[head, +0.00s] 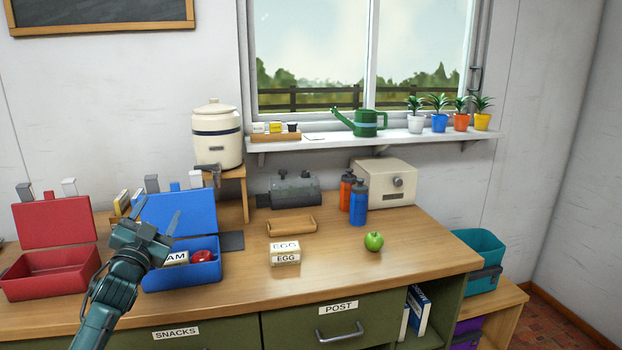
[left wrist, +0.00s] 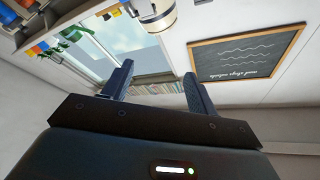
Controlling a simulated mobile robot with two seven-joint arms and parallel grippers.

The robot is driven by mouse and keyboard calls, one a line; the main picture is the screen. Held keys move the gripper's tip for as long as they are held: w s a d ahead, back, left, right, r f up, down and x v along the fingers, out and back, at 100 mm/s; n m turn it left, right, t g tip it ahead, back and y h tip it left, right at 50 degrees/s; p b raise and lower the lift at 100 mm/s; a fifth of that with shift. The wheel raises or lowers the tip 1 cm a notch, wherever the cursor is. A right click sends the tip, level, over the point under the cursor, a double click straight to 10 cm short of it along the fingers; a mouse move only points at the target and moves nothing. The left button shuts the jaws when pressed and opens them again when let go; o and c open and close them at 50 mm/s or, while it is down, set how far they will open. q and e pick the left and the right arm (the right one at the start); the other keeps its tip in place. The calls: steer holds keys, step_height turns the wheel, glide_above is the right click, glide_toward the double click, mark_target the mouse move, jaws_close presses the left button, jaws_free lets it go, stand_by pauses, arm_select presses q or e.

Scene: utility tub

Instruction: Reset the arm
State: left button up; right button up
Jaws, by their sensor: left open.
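My left gripper (head: 160,222) is raised in front of the blue lunch box, with its fingers pointing up and apart. It is open and empty. In the left wrist view my left gripper (left wrist: 158,85) shows both fingers spread with nothing between them, against the window and wall. The blue lunch box (head: 180,215) stands open on the counter behind my left arm. It holds a red apple (head: 203,256) and a labelled block (head: 176,258) partly hidden by the gripper. My right gripper is not in view.
An open red lunch box (head: 50,272) stands at the left. A block labelled EGG (head: 285,258), a wooden tray (head: 291,225), a green apple (head: 374,241), an orange bottle (head: 346,190) and a blue bottle (head: 359,203) stand on the counter (head: 330,265). The front middle has free room.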

arm_select(q)
steer(key=f+n+g, duration=0.1)
steer(key=f, duration=0.3)
steer(key=s+f+n+g+y, duration=0.1)
steer(key=f+n+g, duration=0.1)
steer(key=f, duration=0.2)
steer(key=s+f+n+g+y, duration=0.1)
steer(key=f+g, duration=0.1)
steer(key=f, duration=0.3)
steer(key=shift+f+n, duration=0.1)
steer(key=shift+n, duration=0.2)
steer(key=s+d+f+g+h, duration=0.2)
steer(key=s+d+f, duration=0.5)
steer(key=s+f, duration=0.3)
steer(key=s+d+f+g+h, duration=0.1)
steer(key=s+d+f+g, duration=0.1)
steer(key=s+d+f, duration=0.75)
steer(key=s+d+f+g+h, duration=0.1)
steer(key=s+d+g, duration=0.1)
steer(key=s, duration=1.5)
steer(key=shift+h, duration=0.3)
steer(key=shift+s, duration=0.1)
steer(key=shift+c, duration=0.4)
